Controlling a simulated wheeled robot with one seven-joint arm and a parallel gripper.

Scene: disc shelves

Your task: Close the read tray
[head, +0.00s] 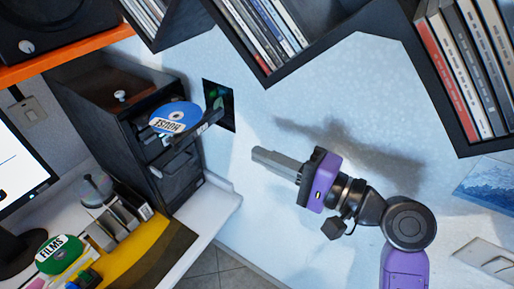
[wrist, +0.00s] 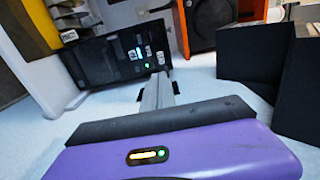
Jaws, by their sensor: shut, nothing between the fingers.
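A dark tower unit with drive bays (head: 178,185) stands at the left in the head view. A tray (head: 206,126) sticks out of its upper part. A blue disc with a white label (head: 176,114) lies at that tray, tilted in the picture. My gripper (head: 256,153) is shut and empty, to the right of the tray and apart from it, its fingers pointing left towards the unit. In the wrist view the shut fingers (wrist: 160,80) point at a dark unit with small lights (wrist: 115,56); I cannot make out the tray there.
Disc shelves (head: 268,78) hang above, with another (head: 458,130) at the upper right. An orange shelf (head: 60,65) with a speaker is at the upper left. A green disc (head: 60,254) and a rack (head: 118,228) lie on the desk. Bare wall surrounds my gripper.

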